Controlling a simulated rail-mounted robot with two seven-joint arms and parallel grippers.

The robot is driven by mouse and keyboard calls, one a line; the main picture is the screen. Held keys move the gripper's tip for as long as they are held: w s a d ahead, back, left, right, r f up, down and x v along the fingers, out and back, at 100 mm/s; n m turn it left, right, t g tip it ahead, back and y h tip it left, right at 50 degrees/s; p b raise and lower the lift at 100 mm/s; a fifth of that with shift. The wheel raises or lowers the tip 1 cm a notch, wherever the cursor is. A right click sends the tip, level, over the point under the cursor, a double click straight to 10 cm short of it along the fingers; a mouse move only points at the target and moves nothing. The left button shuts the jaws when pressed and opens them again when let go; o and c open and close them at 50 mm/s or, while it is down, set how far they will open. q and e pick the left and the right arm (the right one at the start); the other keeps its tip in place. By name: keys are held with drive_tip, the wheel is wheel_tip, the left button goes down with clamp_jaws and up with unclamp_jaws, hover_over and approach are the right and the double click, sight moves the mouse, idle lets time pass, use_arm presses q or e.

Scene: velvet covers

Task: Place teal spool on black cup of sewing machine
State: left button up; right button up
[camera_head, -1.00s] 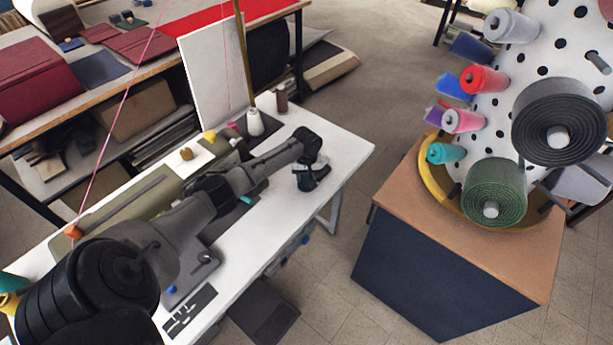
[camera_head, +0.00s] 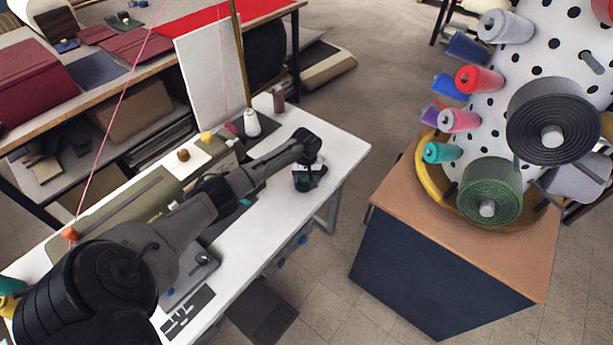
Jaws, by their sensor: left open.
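A teal spool (camera_head: 443,152) sits on a peg low on the left side of the white, black-dotted rack. The olive-green sewing machine (camera_head: 125,203) stands on the white table, partly covered by my left arm. I cannot make out its black cup. My left gripper (camera_head: 306,185) is open over the table's right end, to the right of the machine and well apart from the teal spool on the rack. Another teal object (camera_head: 10,285) is cut off at the left edge. My right gripper is not in view.
The dotted rack (camera_head: 507,93) holds red, pink, blue and grey spools and large green and black rolls. It stands in a yellow tray (camera_head: 428,178) on a wood-topped stand (camera_head: 400,200). A white cone spool (camera_head: 252,123) stands behind my arm. Floor separates table and stand.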

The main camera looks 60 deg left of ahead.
sight(304, 177)
use_arm(q)
drive_tip(key=shift+s+a+f, duration=0.1)
drive_tip(key=shift+s+f, duration=0.15)
drive_tip(key=shift+f, duration=0.25)
drive_tip(key=shift+s+f, duration=0.2)
drive_tip(key=shift+f, duration=0.25)
drive_tip(key=shift+r, duration=0.15)
wheel_tip(304, 177, up, 13)
drive_tip(key=p, duration=0.3)
drive_tip(key=s+d+f+m, duration=0.3)
drive_tip(key=s+d+f, duration=0.1)
drive_tip(key=d, duration=0.4)
drive_tip(key=s+d+f+m, duration=0.4)
drive_tip(key=s+d, duration=0.1)
drive_tip(key=d, duration=0.3)
drive_tip(key=s+d+f+m, duration=0.3)
drive_tip(key=s+d+f, duration=0.1)
drive_tip(key=d, duration=0.5)
drive_tip(key=s+d+r+m+t, duration=0.1)
drive_tip(key=s+d+r+m, duration=0.1)
drive_tip(key=s+d, duration=0.3)
drive_tip(key=s+d+r+m+t, duration=0.1)
drive_tip(key=s+d+r, duration=0.3)
drive_tip(key=s, duration=0.5)
drive_tip(key=shift+s+d+r+m+t, duration=0.25)
drive_tip(key=shift+d+m+t, duration=0.2)
drive_tip(key=shift+t, duration=0.25)
